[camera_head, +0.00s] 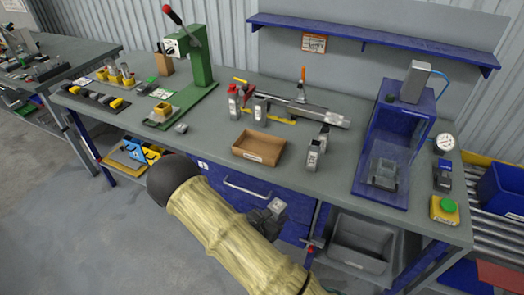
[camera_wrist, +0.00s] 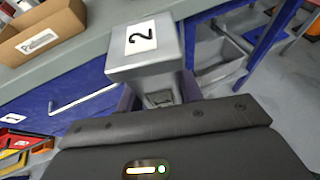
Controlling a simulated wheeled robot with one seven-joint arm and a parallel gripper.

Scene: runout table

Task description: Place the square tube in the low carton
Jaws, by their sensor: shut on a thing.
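The low carton (camera_head: 246,153) is an open brown cardboard tray with a white label, at the front middle of the bench in the head view. Its labelled side (camera_wrist: 45,38) shows at the upper left of the wrist view. My gripper (camera_head: 268,217) is shut on a grey square tube (camera_head: 278,207), in front of the bench's blue drawer and apart from the carton. In the wrist view, my gripper (camera_wrist: 160,98) holds the tube (camera_wrist: 145,68), whose end faces the camera with a label reading 2. Its far end is hidden.
A green press (camera_head: 198,62) stands left, a blue guarded fixture (camera_head: 400,135) right. A grey bin (camera_head: 360,245) is below.

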